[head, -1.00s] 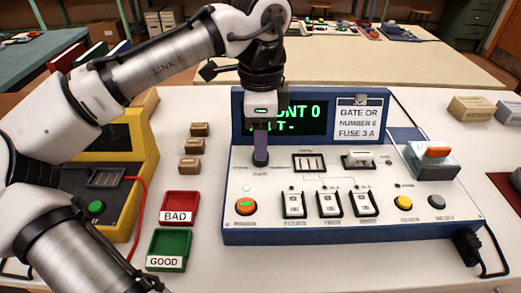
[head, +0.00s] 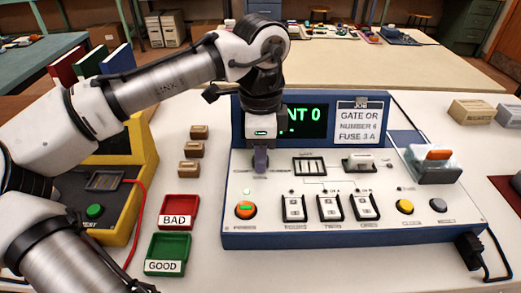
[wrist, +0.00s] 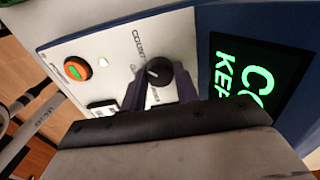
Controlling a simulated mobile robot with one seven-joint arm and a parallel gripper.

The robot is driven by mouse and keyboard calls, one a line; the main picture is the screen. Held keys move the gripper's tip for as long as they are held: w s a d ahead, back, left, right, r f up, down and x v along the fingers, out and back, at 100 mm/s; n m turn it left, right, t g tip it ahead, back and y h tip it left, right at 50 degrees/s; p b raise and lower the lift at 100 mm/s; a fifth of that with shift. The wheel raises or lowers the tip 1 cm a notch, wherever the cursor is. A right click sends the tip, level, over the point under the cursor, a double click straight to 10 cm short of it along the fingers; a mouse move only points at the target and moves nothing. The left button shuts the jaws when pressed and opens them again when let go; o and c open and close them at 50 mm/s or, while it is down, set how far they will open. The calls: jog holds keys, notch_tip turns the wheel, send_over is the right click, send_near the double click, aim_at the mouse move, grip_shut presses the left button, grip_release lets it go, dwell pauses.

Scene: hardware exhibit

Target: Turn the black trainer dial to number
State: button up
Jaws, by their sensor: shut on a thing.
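The black dial (wrist: 158,71) sits on the white sloped panel of the trainer (head: 405,215), a box with blue edges. In the wrist view a small white mark shows on the dial, and the printed words around it are partly covered, with "COUNT" legible. My gripper (wrist: 160,80) has its dark fingers on both sides of the dial, shut on it. In the head view my gripper (head: 261,160) points down at the panel's upper left and hides the dial. The green-lettered display (head: 306,121) is partly behind my arm; "NT 0" shows.
A job card (head: 359,121) reads "GATE OR NUMBER 6 FUSE 3 A". An orange round button (head: 245,210) and several white switches are on the panel. Red BAD (head: 178,211) and green GOOD (head: 168,253) trays and a yellow tester (head: 146,165) stand to the left.

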jog(key=shift+r+p, duration=0.1)
jog(key=shift+p, duration=0.25)
jog(key=n+p, duration=0.3)
jog(key=shift+r+n, duration=0.15)
jog(key=shift+n, duration=0.25)
jog(key=n+p, duration=1.1)
jog(key=shift+n, duration=0.3)
jog(key=shift+n+p, duration=1)
jog(key=shift+n, duration=0.2)
jog(key=shift+f, duration=0.25)
jog(key=o, duration=1)
jog(key=shift+c, duration=0.2)
